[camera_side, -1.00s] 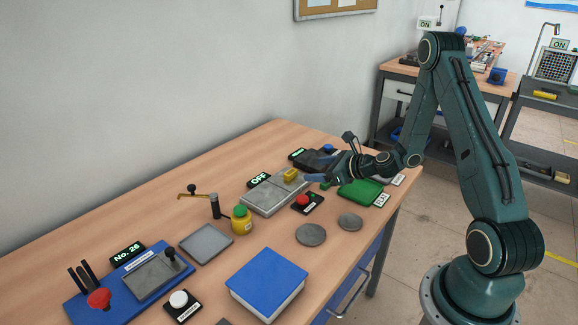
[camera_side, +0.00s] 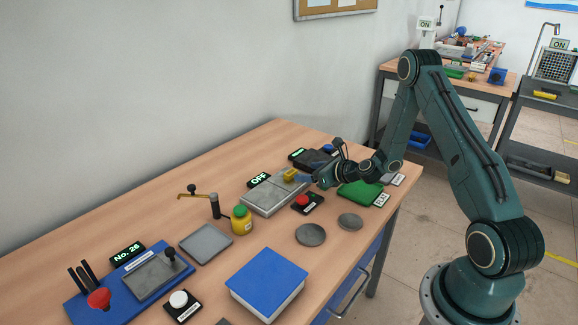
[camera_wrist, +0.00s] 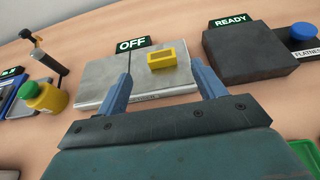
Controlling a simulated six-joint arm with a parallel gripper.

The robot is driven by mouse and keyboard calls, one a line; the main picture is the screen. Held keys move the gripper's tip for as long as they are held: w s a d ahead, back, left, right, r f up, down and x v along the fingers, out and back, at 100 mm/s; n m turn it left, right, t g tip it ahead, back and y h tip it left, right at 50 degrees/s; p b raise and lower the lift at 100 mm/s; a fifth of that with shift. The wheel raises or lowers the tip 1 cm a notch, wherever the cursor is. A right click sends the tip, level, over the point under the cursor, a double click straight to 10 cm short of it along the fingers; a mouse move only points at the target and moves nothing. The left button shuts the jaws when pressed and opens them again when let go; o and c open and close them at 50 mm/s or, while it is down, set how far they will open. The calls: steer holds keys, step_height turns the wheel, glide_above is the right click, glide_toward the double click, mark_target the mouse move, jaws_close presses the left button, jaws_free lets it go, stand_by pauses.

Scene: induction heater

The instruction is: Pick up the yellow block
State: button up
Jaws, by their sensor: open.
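The yellow block (camera_side: 289,175) lies on the grey heater plate (camera_side: 262,200), near its far right part, beside the sign reading OFF. In the wrist view the yellow block (camera_wrist: 167,54) sits on the plate (camera_wrist: 95,82) beyond the fingertips, between the lines of the two fingers and nearer the right one. My gripper (camera_wrist: 160,76) is open and empty. In the side view my gripper (camera_side: 303,178) is just to the right of the block, its fingers reaching toward it. I cannot tell from the views whether a finger touches the plate.
A dark block with a READY sign (camera_wrist: 250,50) stands right of the plate. A red button (camera_side: 303,201) and a green tray (camera_side: 360,194) lie near my gripper. A yellow bottle (camera_side: 241,221) stands left of the plate. Two grey discs (camera_side: 311,235) lie in front.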

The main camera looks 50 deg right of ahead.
mark_target(291, 172)
steer(key=shift+x, duration=1.55)
steer(key=shift+x, duration=2.55)
steer(key=c, duration=1.3)
steer(key=shift+o, duration=0.2)
step_height(291, 172, up, 20)
